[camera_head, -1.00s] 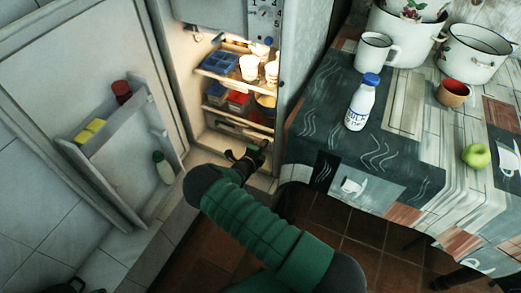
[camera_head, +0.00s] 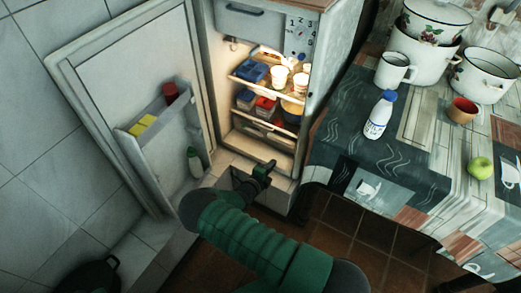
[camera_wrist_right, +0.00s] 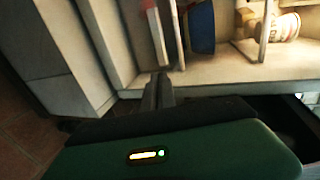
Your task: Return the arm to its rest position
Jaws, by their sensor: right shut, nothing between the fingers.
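My right arm (camera_head: 245,235), with a green ribbed sleeve, reaches up from the bottom of the head view. Its gripper (camera_head: 268,166) is shut and empty, low in front of the open fridge (camera_head: 222,110). In the right wrist view the closed fingers (camera_wrist_right: 159,88) point at the fridge's lower front edge, with nothing between them. I cannot tell from the views whether the fingertips touch it. My left gripper is not in view.
The fridge door (camera_head: 120,120) stands open at the left, with items in its rack. At the right, a table (camera_head: 432,175) holds a milk bottle (camera_head: 379,118), a white mug (camera_head: 394,70), enamel pots (camera_head: 484,76), a brown cup (camera_head: 461,110) and a green apple (camera_head: 480,167). Tiled floor lies below.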

